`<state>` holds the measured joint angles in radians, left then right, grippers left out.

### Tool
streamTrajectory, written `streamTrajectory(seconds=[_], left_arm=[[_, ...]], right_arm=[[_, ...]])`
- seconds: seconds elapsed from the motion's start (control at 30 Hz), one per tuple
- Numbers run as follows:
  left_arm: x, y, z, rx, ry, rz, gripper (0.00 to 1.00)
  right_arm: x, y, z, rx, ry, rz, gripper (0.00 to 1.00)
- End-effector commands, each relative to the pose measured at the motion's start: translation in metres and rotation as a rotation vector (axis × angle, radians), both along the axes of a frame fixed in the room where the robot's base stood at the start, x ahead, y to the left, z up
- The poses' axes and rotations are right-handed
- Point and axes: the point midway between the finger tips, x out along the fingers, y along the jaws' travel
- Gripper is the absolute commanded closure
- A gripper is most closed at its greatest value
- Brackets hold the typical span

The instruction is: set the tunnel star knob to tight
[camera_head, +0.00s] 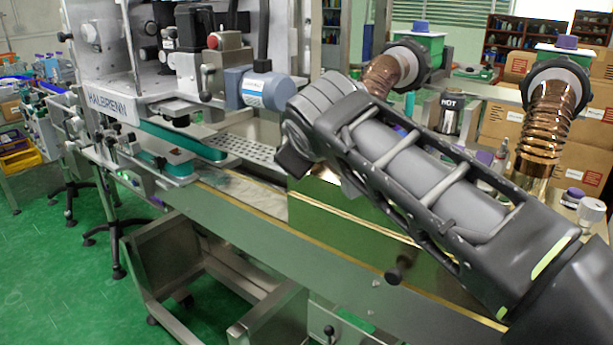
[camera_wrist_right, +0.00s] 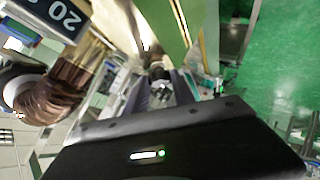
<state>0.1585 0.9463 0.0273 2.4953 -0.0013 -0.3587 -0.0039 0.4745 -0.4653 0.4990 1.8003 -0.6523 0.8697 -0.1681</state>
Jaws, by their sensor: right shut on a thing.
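The steam tunnel (camera_head: 345,215) is a shiny box over the conveyor, partly hidden behind my right arm in the head view. Its wall shows as a green-gold strip in the wrist view (camera_wrist_right: 168,25). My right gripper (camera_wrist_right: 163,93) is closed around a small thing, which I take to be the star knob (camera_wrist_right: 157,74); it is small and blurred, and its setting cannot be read. In the head view my arm hides this gripper and the knob. My left gripper is not in view.
A labelling machine (camera_head: 120,95) with a blue-grey motor (camera_head: 263,90) stands left. Copper hoses (camera_head: 543,120) rise behind my arm. A dark handle (camera_head: 400,270) sticks out below the arm. Cardboard boxes (camera_head: 485,130) stand at the back. Green floor (camera_head: 50,265) is free at left.

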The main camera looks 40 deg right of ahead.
Motion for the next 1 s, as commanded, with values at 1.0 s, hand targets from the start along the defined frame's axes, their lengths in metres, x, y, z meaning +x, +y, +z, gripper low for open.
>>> streamTrajectory(seconds=[1.0], left_arm=[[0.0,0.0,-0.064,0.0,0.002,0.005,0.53]], right_arm=[[0.004,0.006,-0.004,0.166,-0.562,-0.771,1.0]])
